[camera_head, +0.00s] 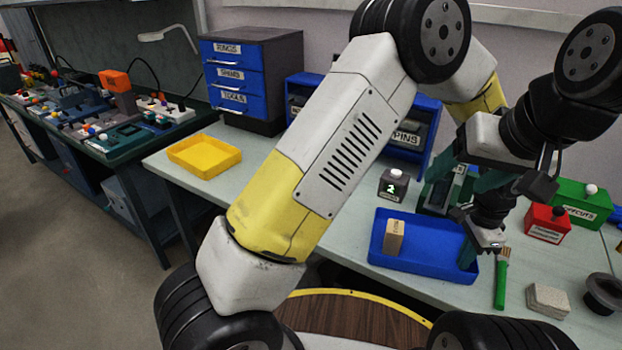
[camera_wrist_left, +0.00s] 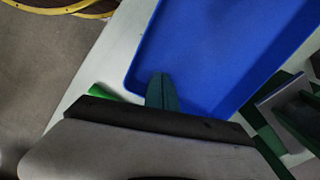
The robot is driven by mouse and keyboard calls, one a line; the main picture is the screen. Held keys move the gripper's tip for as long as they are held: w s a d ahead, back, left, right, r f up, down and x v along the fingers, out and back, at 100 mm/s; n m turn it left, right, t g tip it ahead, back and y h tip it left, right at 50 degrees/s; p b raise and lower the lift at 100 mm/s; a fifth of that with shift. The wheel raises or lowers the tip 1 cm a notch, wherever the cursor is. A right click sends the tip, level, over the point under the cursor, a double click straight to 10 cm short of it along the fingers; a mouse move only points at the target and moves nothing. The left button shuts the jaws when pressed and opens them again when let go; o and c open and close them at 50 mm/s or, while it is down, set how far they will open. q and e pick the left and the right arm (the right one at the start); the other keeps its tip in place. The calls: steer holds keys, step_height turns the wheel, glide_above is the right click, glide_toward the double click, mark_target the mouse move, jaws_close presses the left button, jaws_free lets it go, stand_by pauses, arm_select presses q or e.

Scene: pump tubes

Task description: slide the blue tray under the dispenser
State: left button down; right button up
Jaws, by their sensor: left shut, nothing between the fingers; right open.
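The blue tray (camera_head: 420,264) lies flat on the bench near its front edge, with a wooden block (camera_head: 393,237) inside at its left. My left gripper (camera_head: 467,257) is shut and empty. Its fingertips reach down inside the tray at the right end; the left wrist view shows the teal fingers (camera_wrist_left: 162,92) over the tray floor (camera_wrist_left: 215,50) beside a rim. The dark green stand behind the tray, which looks like the dispenser (camera_head: 436,197), is partly hidden by my arms. My right gripper (camera_head: 498,182) is open above the tray's back right, partly overlapping the dispenser in view.
A small dark box with a white knob (camera_head: 393,184) stands behind the tray. A green-handled brush (camera_head: 501,282), a sponge-like block (camera_head: 547,299) and a red box (camera_head: 547,224) are to the right. A yellow tray (camera_head: 204,155) lies far left. The bench left of the blue tray looks clear.

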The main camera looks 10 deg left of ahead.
arm_select(q)
steer(key=shift+w+a, duration=0.25)
steer(key=shift+a, duration=0.35)
step_height(320, 180, up, 7)
steer(key=w+a+r+n+t+h, duration=0.1)
steer(key=a+r+n, duration=0.2)
steer(key=a+r, duration=0.6)
steer(key=w+a+r+n+t+h, duration=0.15)
steer(key=a+r+n, duration=0.25)
steer(key=a+r, duration=0.55)
steer(key=s+a+r+n+t, duration=0.1)
steer(key=s+a+n, duration=0.3)
steer(key=a, duration=0.6)
steer(key=s+a+r+n+t, duration=0.1)
steer(key=s+a+n, duration=0.3)
steer(key=s+a, duration=0.4)
steer(key=shift+a+r+t, duration=0.3)
steer(key=shift+a+t, duration=0.55)
steer(key=shift+a, duration=0.2)
